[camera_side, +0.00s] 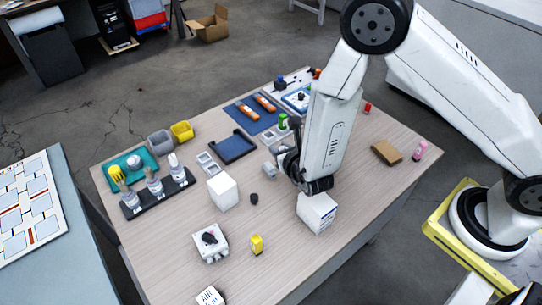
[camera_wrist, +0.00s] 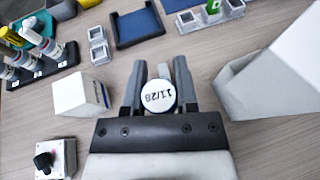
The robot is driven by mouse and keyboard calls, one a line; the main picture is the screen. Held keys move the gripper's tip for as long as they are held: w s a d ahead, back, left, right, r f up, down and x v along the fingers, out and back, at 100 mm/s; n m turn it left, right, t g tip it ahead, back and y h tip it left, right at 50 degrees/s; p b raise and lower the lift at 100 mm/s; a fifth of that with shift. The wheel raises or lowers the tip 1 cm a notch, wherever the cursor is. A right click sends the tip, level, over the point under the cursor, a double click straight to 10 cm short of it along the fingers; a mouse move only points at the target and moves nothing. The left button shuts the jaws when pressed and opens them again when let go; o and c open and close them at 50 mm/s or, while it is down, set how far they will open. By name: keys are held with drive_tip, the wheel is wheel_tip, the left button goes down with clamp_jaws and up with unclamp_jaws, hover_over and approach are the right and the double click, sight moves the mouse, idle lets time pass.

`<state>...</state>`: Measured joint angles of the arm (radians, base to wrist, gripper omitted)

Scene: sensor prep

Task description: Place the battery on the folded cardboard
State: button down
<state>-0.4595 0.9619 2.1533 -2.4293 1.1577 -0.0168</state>
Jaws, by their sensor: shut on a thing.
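I cannot tell whether this is the battery. In the side view my gripper (camera_side: 287,160) is over the table's middle, and the held thing is mostly hidden there. A flat brown piece, looking like the folded cardboard (camera_side: 386,152), lies at the table's right, apart from my gripper, with nothing on it. A small yellow block (camera_side: 256,244) with dark marks stands near the front; I cannot tell what it is.
White boxes stand close by, one (camera_side: 317,212) below my wrist and one (camera_side: 222,192) to the left. A pink-topped bottle (camera_side: 420,150) stands beside the cardboard. A blue tray (camera_side: 232,147) and a bottle rack (camera_side: 158,194) lie left. A control box (camera_side: 210,242) is in front.

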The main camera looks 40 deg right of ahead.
drive_tip(key=w+d+r+m+h, duration=0.1)
drive_tip(key=d+r, duration=0.5)
drive_tip(key=r, duration=0.3)
drive_tip(key=w+d+r+m+h, duration=0.1)
drive_tip(key=d+r, duration=0.4)
drive_tip(key=r, duration=0.5)
drive_tip(key=s+d+f+m+g+h, duration=0.4)
drive_tip(key=s+d+f+m+g, duration=0.5)
drive_tip(key=s, duration=0.4)
drive_tip(key=s+d+f+m+g+h, duration=0.4)
drive_tip(key=s+d+f+m+g, duration=0.3)
drive_tip(key=s+d, duration=0.5)
drive_tip(key=n, duration=0.1)
hover_over(391, 149)
drive_tip(key=s, duration=0.1)
drive_tip(key=shift+t, duration=0.4)
drive_tip(key=f, duration=0.9)
drive_tip(key=shift+a+f, duration=0.3)
drive_tip(key=shift+w+d+f, duration=0.25)
drive_tip(key=shift+w+f, duration=0.1)
drive_tip(key=shift+f, duration=0.2)
drive_tip(key=shift+f, duration=0.1)
